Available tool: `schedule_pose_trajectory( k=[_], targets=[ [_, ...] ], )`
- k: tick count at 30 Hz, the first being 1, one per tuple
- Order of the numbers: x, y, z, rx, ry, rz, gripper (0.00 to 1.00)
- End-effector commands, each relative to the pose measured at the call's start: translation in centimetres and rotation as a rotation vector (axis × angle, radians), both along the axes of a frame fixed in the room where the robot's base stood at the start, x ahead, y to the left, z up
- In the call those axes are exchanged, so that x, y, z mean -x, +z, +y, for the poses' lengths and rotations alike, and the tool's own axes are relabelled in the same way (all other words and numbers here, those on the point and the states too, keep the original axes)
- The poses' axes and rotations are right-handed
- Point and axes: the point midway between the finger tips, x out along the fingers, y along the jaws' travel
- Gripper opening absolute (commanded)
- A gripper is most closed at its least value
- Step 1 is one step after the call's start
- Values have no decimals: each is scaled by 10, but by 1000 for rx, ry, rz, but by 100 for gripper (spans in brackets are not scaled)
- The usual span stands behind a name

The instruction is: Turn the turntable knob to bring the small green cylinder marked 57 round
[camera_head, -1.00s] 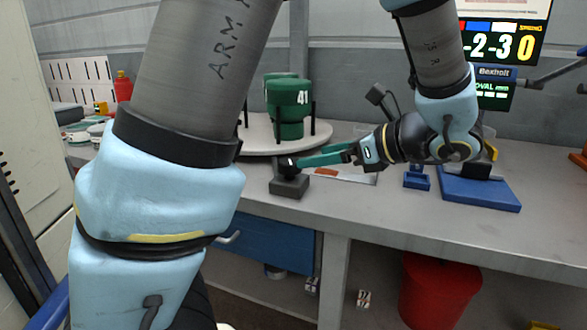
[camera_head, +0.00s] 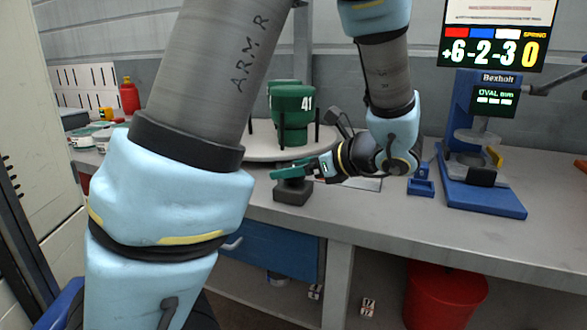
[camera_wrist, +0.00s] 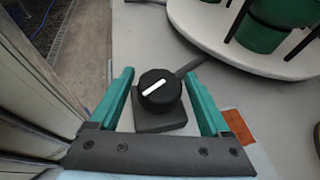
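The turntable knob (camera_wrist: 156,99) is a black round knob with a white line slanting up to the right, on a dark grey box (camera_wrist: 150,123). The box also shows in the head view (camera_head: 292,194); there my gripper hides the knob. My gripper (camera_wrist: 158,74) is open, its teal fingers on either side of the knob with gaps visible. In the head view my gripper (camera_head: 291,170) is over the box. No 57 marking is visible.
A blue press-like device (camera_head: 485,195) and a small blue holder (camera_head: 421,187) stand at the right of the grey bench. A display (camera_head: 497,45) reads +6 -2 -3 0. A red bin (camera_head: 440,300) stands below. The turntable's rim is close behind the knob box.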

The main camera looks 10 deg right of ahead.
Motion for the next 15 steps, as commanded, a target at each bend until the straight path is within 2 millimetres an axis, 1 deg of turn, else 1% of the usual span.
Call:
schedule_pose_trajectory(
  k=[1,2,15],
  targets=[
    [0,0,0,0,0,0,74],
    [0,0,0,0,0,0,71],
    [0,0,0,0,0,0,22]
  ],
)
